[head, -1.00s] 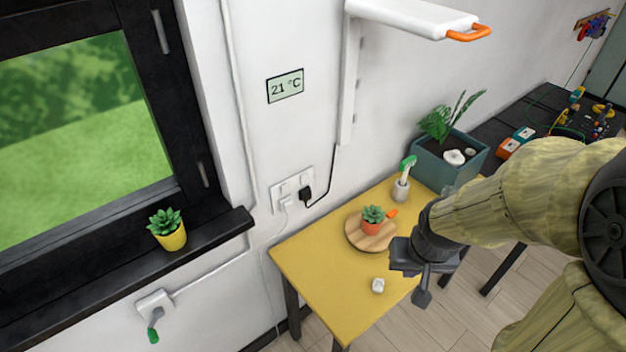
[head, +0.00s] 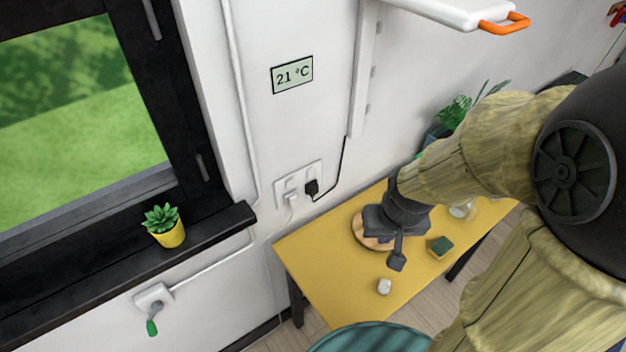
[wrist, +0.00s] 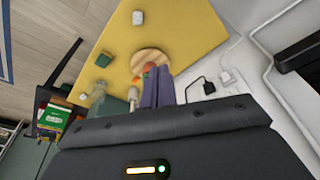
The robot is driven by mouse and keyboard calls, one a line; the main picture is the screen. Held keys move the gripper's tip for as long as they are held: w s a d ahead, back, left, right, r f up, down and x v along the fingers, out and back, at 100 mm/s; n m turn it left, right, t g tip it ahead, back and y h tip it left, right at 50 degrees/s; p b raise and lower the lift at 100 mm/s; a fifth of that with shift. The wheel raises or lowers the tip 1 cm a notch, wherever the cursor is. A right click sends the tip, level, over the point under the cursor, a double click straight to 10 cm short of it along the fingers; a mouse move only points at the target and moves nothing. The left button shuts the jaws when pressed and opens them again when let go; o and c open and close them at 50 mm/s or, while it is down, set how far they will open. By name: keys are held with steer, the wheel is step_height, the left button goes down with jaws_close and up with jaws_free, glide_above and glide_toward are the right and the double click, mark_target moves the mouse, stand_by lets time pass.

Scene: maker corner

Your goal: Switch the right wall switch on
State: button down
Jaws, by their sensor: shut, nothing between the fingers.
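A white wall plate (head: 299,185) is on the wall above the yellow table's back left corner. A black plug (head: 311,187) sits in its right half and a white plug (head: 291,200) in its left half. Small switches seem to be on the plate, but their positions are too small to tell. The wrist view also shows the black plug (wrist: 208,88) and white plug (wrist: 228,77). My gripper (head: 397,262) is shut and empty over the table, to the right of the plate and apart from it. Its fingers (wrist: 157,88) point toward the table in the wrist view.
The yellow table (head: 330,250) carries a round wooden board (head: 366,232), a small white object (head: 384,287) and a green-topped block (head: 440,246). A black sill (head: 215,230) with a potted plant (head: 165,226) is left. A white shelf (head: 440,12) juts out above.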

steer(key=w+d+f+n+t+b, duration=0.2)
steer(key=w+f+n+t+b, duration=0.3)
steer(key=w+f+n+b, duration=0.35)
steer(key=w+a+f+n+t+y+b, duration=0.2)
steer(key=w+a+n+t+y+b, duration=0.1)
steer(key=n, duration=0.5)
steer(key=w+a+f+n+t+y+b, duration=0.2)
steer(key=w+a+n+t+y+b, duration=0.1)
steer(key=n, duration=0.5)
steer(key=w+y+b, duration=0.1)
steer(key=w+y, duration=0.1)
steer(key=y, duration=0.1)
steer(key=shift+a+f+b, duration=0.25)
steer(key=shift+a+b, duration=0.05)
steer(key=shift+a, duration=0.1)
